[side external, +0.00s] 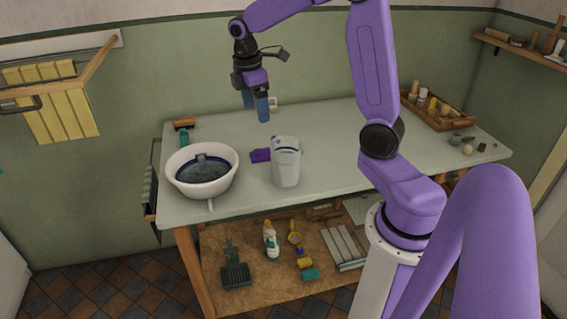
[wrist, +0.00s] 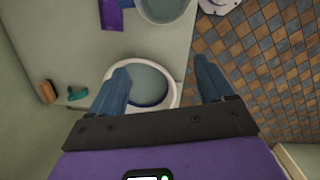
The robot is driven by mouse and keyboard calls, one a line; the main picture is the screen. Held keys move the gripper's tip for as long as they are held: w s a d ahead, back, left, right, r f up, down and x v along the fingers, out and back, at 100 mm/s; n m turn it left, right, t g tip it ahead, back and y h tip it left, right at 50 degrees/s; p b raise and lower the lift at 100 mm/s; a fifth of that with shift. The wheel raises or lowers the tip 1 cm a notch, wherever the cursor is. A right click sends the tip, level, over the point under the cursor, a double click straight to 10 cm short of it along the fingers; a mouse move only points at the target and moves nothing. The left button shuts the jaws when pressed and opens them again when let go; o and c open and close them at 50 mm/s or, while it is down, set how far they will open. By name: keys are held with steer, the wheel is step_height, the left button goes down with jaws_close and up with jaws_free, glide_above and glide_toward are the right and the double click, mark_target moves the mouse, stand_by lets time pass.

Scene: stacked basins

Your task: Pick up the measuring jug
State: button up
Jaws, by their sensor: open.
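A tall whitish vessel (side external: 286,168) with a dark line near its top stands upright on the table; it looks like the measuring jug. Its round rim seems to show cut off at the top of the wrist view (wrist: 165,16). My gripper (side external: 262,118) is open and empty, its blue fingers pointing down, well above the table and up and left of the jug in the side view. In the wrist view, my gripper (wrist: 161,66) frames the white basin (wrist: 173,97) far below. This basin (side external: 183,187) holds a dark blue inner one and a small grey shape I cannot identify.
A purple item (side external: 260,155) lies just left of the jug. A teal brush-like item (side external: 183,136) lies behind the basin. A wooden tray of small items (side external: 438,110) stands at the table's far right. The table (side external: 335,130) is clear behind the jug.

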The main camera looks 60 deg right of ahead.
glide_above(275, 137)
steer(key=w+a, duration=0.1)
steer(key=a, duration=0.2)
steer(key=d, duration=0.1)
steer(key=shift+g, duration=0.3)
steer(key=f, duration=0.6)
steer(key=d+f, duration=0.1)
steer(key=f, duration=0.4)
steer(key=s+d+f, duration=0.1)
steer(key=f, duration=0.5)
steer(key=shift+d+f, duration=0.1)
steer(key=shift+f, duration=0.2)
jaws_close()
steer(key=shift+r, duration=0.2)
